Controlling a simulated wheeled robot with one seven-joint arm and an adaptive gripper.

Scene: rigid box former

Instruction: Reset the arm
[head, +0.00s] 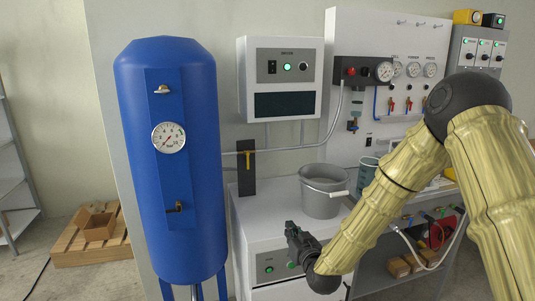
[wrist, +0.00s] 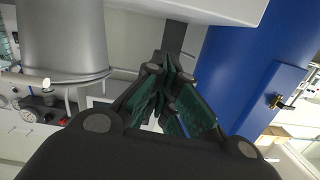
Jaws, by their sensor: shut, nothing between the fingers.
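My gripper (head: 293,232) is in the lower middle of the head view, in front of the white cabinet and to the right of the blue tank. My arm reaches down to it from the right, bent at the elbow. In the wrist view my gripper (wrist: 170,72) points away from the camera with its fingers together and nothing visible between them. The grey bucket (head: 322,192) stands on the white cabinet behind and above my gripper, apart from it. The bucket also shows at the upper left of the wrist view (wrist: 62,38).
The blue tank (head: 168,240) with a pressure gauge (head: 168,138) stands close on the left. A control box (head: 281,78) hangs on the wall. The white cabinet (head: 262,222) is behind my gripper. A wooden pallet (head: 75,246) lies on the floor at left.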

